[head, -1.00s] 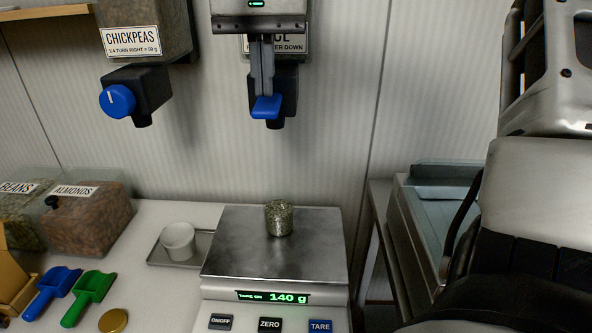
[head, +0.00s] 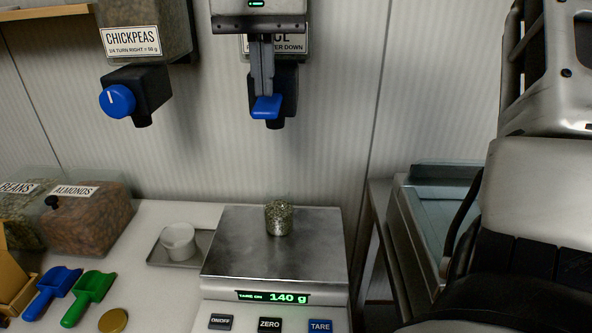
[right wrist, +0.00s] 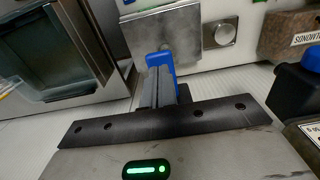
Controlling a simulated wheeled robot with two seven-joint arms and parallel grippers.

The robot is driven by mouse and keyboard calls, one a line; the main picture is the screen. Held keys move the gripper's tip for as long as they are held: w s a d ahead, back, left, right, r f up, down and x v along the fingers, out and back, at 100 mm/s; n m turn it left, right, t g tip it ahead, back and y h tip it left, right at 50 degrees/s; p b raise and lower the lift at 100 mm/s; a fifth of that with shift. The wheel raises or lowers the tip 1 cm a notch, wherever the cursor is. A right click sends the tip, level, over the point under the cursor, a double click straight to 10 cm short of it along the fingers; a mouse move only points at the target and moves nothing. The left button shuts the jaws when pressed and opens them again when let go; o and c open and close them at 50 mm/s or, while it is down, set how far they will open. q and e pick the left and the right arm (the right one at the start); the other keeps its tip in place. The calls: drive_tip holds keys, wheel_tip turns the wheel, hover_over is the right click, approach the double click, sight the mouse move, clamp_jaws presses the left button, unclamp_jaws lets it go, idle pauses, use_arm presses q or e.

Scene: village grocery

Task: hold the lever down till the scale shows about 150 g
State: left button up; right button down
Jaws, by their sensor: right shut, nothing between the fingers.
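The blue lever (head: 266,106) sticks out of the dark dispenser spout at the top centre. My right gripper (head: 262,90) is shut and empty, its fingertips right at the lever's top; I cannot tell whether they press on it. The right wrist view shows the closed fingers (right wrist: 160,90) against the blue lever (right wrist: 160,62). A glass jar (head: 279,218) partly filled with grains stands upright on the steel plate of the scale (head: 235,255), below the spout. The green display (head: 273,297) reads 140 g, with a tare sign. The dispenser label is mostly hidden by my gripper. My left gripper is not in view.
A chickpeas dispenser (head: 118,100) with a blue knob hangs to the left. A small white cup (head: 178,241) stands on a tray (head: 158,262) left of the scale. Bins, a blue scoop (head: 52,290), a green scoop (head: 88,297) and a gold lid (head: 113,320) lie further left.

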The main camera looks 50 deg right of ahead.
sight(265, 107)
drive_tip(key=shift+f, duration=0.15)
drive_tip(key=shift+f+b, duration=1.05)
drive_tip(key=shift+f, duration=0.65)
drive_tip(key=shift+r, duration=0.1)
drive_tip(key=shift+r, duration=0.1)
wheel_tip(265, 107, up, 6)
drive_tip(key=p, duration=0.7)
drive_tip(key=shift+r, duration=0.1)
drive_tip(key=shift+r+b, duration=0.35)
drive_tip(key=shift+b, duration=0.15)
drive_tip(key=shift+r, duration=0.3)
